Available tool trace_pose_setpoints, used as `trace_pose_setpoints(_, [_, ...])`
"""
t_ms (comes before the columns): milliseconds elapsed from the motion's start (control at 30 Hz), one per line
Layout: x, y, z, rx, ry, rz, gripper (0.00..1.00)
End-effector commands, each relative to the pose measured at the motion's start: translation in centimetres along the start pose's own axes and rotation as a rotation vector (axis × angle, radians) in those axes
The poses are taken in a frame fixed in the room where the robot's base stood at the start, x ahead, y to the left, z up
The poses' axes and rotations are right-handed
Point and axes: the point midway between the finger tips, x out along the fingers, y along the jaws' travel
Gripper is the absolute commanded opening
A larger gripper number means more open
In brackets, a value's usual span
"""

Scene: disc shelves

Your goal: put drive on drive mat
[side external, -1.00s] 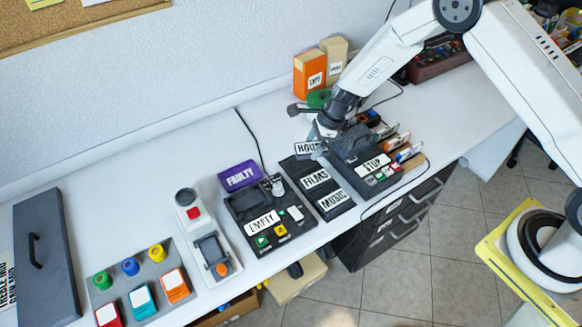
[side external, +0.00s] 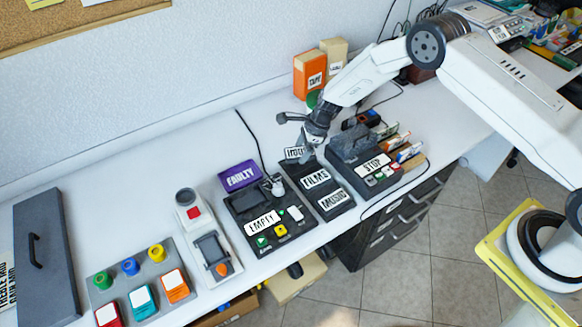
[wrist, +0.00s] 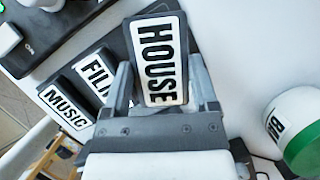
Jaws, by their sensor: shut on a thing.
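My gripper (side external: 305,148) is shut on the black block with the white HOUSE label (wrist: 158,60). In the wrist view the block stands between the two fingers (wrist: 161,72), label facing the camera. In the side view the HOUSE label (side external: 294,153) shows at the far end of a row with the FILMS block (side external: 315,178) and the MUSIC block (side external: 333,200). FILMS (wrist: 97,77) and MUSIC (wrist: 64,107) also show in the wrist view, left of HOUSE. I cannot tell whether HOUSE touches the surface below it. No mat is clearly marked out as the drive mat.
A dark STOP unit (side external: 359,152) stands right of the row, and a dark EMPTY unit (side external: 248,210) left of it. A purple FAULTY box (side external: 239,176) lies behind that. Orange and tan boxes (side external: 310,76) stand at the wall. The white table is clear at back left.

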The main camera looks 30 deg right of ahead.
Motion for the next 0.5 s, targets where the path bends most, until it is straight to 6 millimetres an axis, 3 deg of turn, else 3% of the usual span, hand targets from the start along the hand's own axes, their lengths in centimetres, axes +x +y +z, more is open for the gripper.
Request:
trace_pose_setpoints(300, [2.6,-0.1,-1.0,-0.001,0.0,0.0,0.06])
trace_pose_setpoints(500, [3.0,-0.1,-1.1,-0.001,0.0,0.0,0.06])
